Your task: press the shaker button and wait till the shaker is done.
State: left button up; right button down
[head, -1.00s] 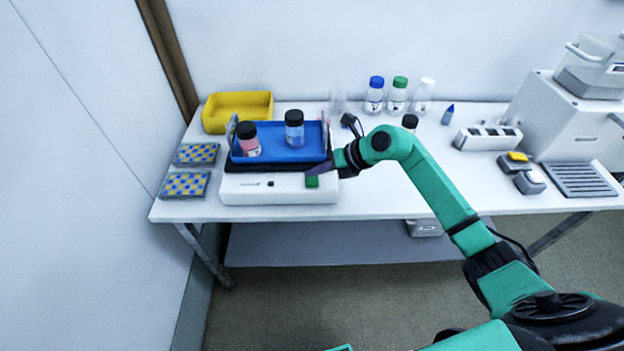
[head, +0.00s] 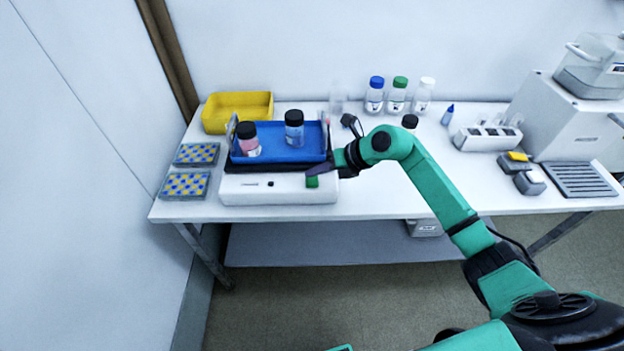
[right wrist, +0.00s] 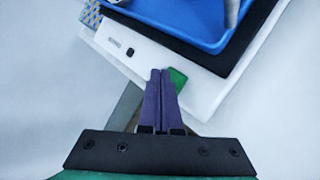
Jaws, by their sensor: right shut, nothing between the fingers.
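The shaker (head: 278,196) has a white base, a black platform and a blue tray (head: 275,155) on top. Two black-capped bottles stand in the tray, one with pink liquid (head: 248,146) and one with bluish liquid (head: 294,135). The green button (head: 312,182) is on the front right of the base; it also shows in the right wrist view (right wrist: 179,78). My right gripper (head: 313,171) is shut and empty, its purple fingertips (right wrist: 161,72) right at the button. Whether they touch it I cannot tell. My left gripper is not in view.
A yellow bin (head: 237,108) stands behind the shaker, and two blue-yellow racks (head: 185,186) lie left of it. Several capped bottles (head: 397,98) stand at the back. A white tube holder (head: 487,137) and a large white instrument (head: 572,120) are at the right. The table's front middle is clear.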

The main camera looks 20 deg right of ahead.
jog(key=shift+f, duration=0.1)
jog(key=shift+f+b, duration=0.3)
jog(key=shift+b, duration=0.05)
